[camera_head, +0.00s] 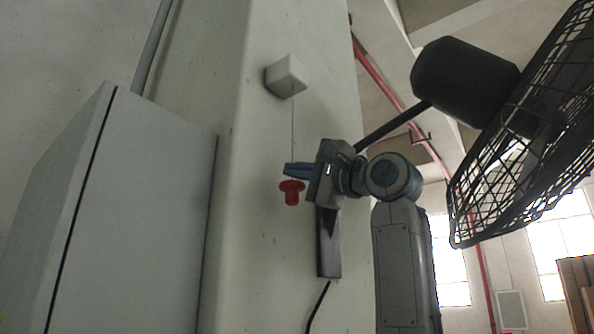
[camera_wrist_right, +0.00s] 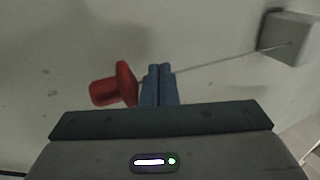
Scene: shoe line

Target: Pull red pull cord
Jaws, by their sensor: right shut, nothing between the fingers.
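The red pull cord's handle (camera_head: 292,192) hangs below a small white box (camera_head: 287,76) on the pale pillar. The thin cord (camera_head: 292,122) runs down from the box towards my right gripper (camera_head: 287,170). The right gripper is shut, its blue fingers just above the red handle. In the right wrist view the red handle (camera_wrist_right: 115,88) lies just left of the closed fingertips (camera_wrist_right: 160,72), and the cord (camera_wrist_right: 215,62) runs from the fingers to the box (camera_wrist_right: 290,40). I cannot tell whether the fingers touch the cord or handle. My left gripper is not in view.
A grey cabinet (camera_head: 140,215) stands at the left. A large black fan (camera_head: 525,130) fills the upper right, its bracket passing behind my right wrist. A dark strip (camera_head: 328,262) and black cable (camera_head: 318,305) are on the pillar below the gripper.

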